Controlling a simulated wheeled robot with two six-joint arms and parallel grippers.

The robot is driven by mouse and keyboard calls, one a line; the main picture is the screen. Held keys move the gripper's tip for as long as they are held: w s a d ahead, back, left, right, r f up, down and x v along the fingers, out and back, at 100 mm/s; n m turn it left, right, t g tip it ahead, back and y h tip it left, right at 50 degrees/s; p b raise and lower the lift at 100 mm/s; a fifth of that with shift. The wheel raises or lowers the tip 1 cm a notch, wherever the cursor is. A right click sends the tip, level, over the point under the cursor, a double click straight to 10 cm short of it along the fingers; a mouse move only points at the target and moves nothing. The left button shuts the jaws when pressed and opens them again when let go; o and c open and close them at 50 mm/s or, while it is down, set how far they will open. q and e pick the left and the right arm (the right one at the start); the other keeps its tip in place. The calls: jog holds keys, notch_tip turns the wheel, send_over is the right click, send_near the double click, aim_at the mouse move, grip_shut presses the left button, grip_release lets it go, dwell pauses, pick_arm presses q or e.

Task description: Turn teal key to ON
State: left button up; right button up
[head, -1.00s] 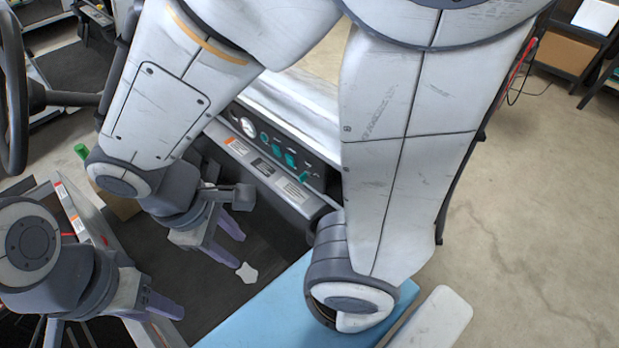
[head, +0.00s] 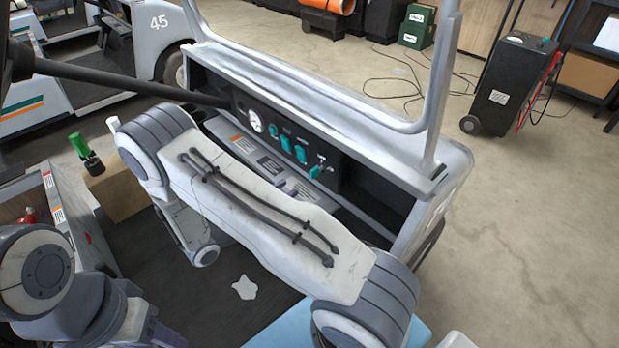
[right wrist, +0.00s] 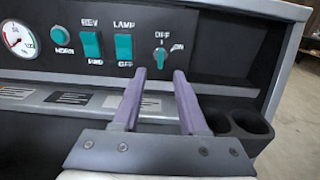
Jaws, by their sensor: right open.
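The teal key (right wrist: 160,57) is on the dark dash panel in the right wrist view, upright under the OFF label, with ON to its right. It also shows small at the right end of the dash controls in the head view (head: 315,171). My right gripper (right wrist: 160,73) is open and empty. Its two purple fingertips sit just below the key in the picture, one to each side; I see no contact. In the head view, the right gripper (head: 286,189) is mostly hidden behind my arm. My left gripper (head: 168,337) barely shows at the bottom left.
A REV/FWD switch (right wrist: 91,46), a LAMP switch (right wrist: 123,47), a HORN button (right wrist: 60,36) and a gauge (right wrist: 20,38) lie left of the key. Cup holders (right wrist: 246,124) stand to the right. The steering column (head: 120,82) crosses at the left of the cart.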

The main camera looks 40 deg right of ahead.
aim_at(311, 173)
jog(key=d, duration=0.9)
jog(key=shift+w+d, duration=0.1)
jog(key=shift+w, duration=0.2)
jog(key=shift+c, duration=0.3)
grip_shut()
